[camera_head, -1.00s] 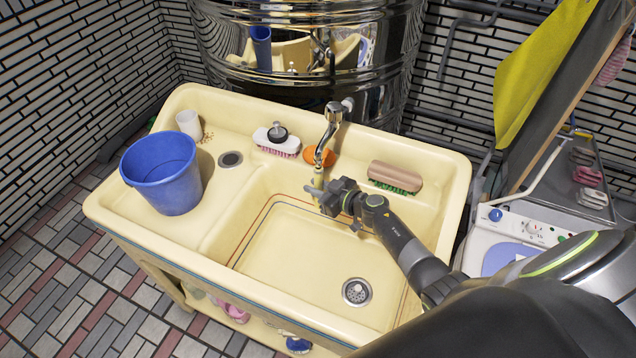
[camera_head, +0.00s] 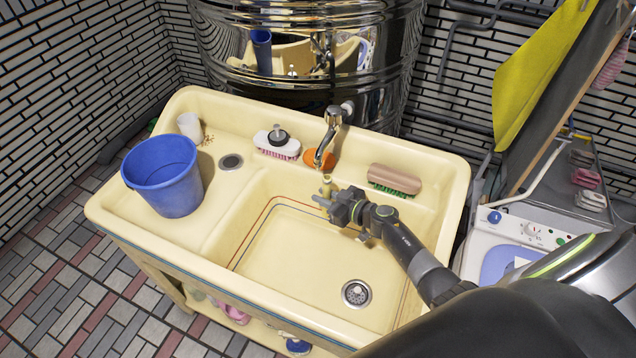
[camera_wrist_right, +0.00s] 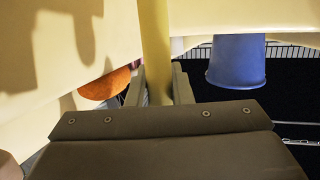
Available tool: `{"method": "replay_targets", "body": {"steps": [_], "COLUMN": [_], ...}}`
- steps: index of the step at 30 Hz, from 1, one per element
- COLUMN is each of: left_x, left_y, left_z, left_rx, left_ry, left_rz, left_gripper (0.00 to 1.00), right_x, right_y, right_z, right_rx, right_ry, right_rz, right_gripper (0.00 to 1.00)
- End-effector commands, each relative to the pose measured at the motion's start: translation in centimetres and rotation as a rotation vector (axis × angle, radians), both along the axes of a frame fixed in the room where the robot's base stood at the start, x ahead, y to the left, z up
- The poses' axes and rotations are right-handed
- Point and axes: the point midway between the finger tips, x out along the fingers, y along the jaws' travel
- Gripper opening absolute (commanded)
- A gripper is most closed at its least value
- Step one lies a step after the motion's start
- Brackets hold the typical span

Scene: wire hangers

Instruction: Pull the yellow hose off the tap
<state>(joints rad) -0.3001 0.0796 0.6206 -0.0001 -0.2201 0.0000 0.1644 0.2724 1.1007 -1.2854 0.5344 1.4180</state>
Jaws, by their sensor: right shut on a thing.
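The chrome tap (camera_head: 334,122) stands at the back of the cream sink, its spout curving down toward the basin. My right gripper (camera_head: 326,199) is shut on the yellow hose (camera_head: 326,187), below the spout. The hose's upper end shows just below and right of the spout tip and looks apart from it by a small gap. In the right wrist view, the hose (camera_wrist_right: 154,45) runs upright between the fingers of the right gripper (camera_wrist_right: 158,88). The hose's lower part is hard to see in the head view. My left gripper is not in view.
On the sink (camera_head: 225,215) stand a blue bucket (camera_head: 163,178), a white cup (camera_head: 189,126), a pink-bristled brush (camera_head: 277,146), an orange item (camera_head: 320,158) and a green-bristled brush (camera_head: 395,180). The basin below my right gripper is clear. A washing machine (camera_head: 500,235) stands at the right.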

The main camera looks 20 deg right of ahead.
Motion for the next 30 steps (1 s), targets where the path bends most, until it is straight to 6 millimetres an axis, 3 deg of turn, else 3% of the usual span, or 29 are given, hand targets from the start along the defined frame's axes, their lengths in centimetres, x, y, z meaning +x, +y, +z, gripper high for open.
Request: {"method": "replay_targets", "body": {"steps": [12,20,30], "left_x": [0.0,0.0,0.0], "left_y": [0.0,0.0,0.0], "left_z": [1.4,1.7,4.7], "left_rx": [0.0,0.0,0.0], "left_ry": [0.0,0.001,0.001], "left_rz": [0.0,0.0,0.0], "left_gripper": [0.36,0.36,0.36], "right_x": [-3.0,-3.7,-3.7], "right_y": [-1.5,-1.9,-1.8], "right_z": [0.2,0.2,2.9], "right_rx": [-0.001,0.0,0.0], "right_ry": [0.0,-0.001,-0.001], "right_rz": [0.0,0.0,0.001], "right_gripper": [0.0,0.0,0.0]}}
